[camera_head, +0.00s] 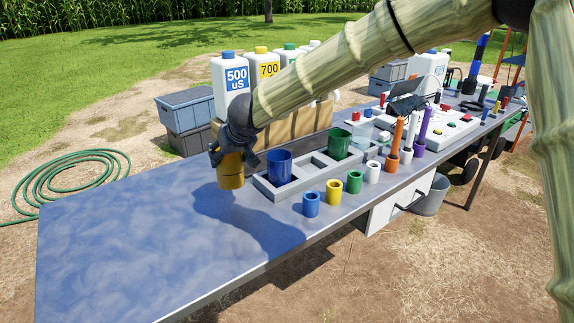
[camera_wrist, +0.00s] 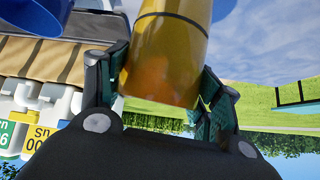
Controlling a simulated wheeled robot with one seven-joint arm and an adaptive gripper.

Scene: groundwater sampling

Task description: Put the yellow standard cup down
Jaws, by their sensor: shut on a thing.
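The yellow standard cup (camera_head: 231,172) is held in my gripper (camera_head: 236,152), which is shut on it. The cup is roughly upright over the left part of the blue table (camera_head: 120,240), left of the cup rack. I cannot tell whether its bottom touches the table. In the wrist view the yellow cup (camera_wrist: 165,55) fills the space between the fingers of my gripper (camera_wrist: 160,90). A grey cup rack (camera_head: 300,182) holds a blue cup (camera_head: 279,166) and a green cup (camera_head: 339,144), with empty slots between them.
Small blue (camera_head: 311,204), yellow (camera_head: 334,191), green (camera_head: 354,181) and white (camera_head: 373,172) caps stand along the front edge. Large bottles (camera_head: 231,75) in a cardboard box (camera_head: 300,125) stand behind the rack. The table's left part is clear.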

